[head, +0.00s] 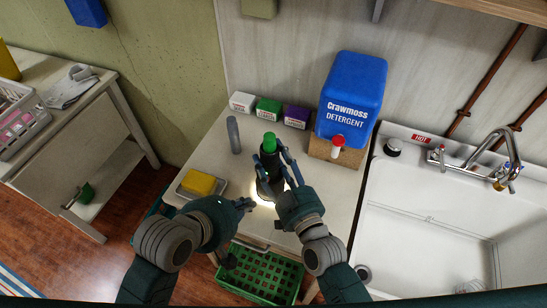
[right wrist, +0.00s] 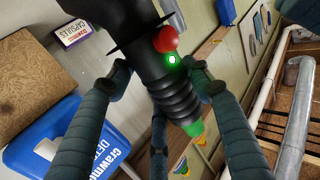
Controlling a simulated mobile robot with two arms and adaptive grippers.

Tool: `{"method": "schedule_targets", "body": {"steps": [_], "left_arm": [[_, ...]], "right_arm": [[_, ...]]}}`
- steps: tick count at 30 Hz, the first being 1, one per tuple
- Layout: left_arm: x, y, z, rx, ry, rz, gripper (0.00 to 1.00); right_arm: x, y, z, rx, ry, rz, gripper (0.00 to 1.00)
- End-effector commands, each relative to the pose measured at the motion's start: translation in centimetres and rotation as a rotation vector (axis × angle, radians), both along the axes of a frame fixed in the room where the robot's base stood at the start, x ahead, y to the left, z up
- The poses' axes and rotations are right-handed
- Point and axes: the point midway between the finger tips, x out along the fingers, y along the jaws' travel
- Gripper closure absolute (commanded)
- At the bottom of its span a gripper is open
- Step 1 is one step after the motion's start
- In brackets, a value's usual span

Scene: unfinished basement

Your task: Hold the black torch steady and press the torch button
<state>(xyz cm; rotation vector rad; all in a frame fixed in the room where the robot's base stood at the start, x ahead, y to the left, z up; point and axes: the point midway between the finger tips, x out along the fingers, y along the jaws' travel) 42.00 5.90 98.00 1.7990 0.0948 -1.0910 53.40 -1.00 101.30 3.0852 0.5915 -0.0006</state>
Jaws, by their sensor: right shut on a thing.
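The black torch (head: 269,160) stands roughly upright over the table, its green end (head: 269,140) at the top. My right gripper (head: 281,160) is shut around its body. In the right wrist view, the torch (right wrist: 165,80) is between my right fingers (right wrist: 160,78), with a red button (right wrist: 165,40) and a small glowing green light (right wrist: 173,60) beside it. A bright patch shows on the table below the torch. My left gripper (head: 245,204) is beside the torch's lower end, to its left, apart from the button; its finger opening is unclear.
A yellow sponge on a tray (head: 183,196), a grey cylinder (head: 233,134) and small boxes (head: 268,110) share the table. A sink (head: 420,215) is right; a green crate (head: 240,270) is below.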

Motion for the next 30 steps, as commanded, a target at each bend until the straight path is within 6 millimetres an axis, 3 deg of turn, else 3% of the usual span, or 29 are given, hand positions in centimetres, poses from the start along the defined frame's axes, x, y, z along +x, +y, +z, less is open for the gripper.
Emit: {"method": "schedule_targets", "body": {"steps": [6, 7, 9, 10, 21, 30], "left_arm": [[0.0, 0.0, 0.0, 0.000, 0.000, 0.000, 1.00], [0.0, 0.0, 0.0, 0.000, 0.000, 0.000, 1.00], [0.0, 0.0, 0.0, 0.000, 0.000, 0.000, 1.00], [0.0, 0.0, 0.0, 0.001, 0.000, -0.001, 1.00], [0.0, 0.0, 0.0, 0.000, 0.000, 0.000, 1.00], [0.0, 0.0, 0.0, 0.000, 0.000, 0.000, 1.00]], "right_arm": [[0.0, 0.0, 0.0, 0.000, 0.000, 0.000, 0.85], [0.0, 0.0, 0.0, 0.000, 0.000, 0.000, 0.44], [0.0, 0.0, 0.0, 0.000, 0.000, 0.000, 0.30], [0.0, 0.0, 0.0, 0.000, 0.000, 0.000, 0.28], [-0.6, -0.2, -0.1, -0.001, 0.001, 0.000, 0.28], [-5.9, -2.3, -0.2, -0.002, 0.003, 0.002, 0.28]]}}
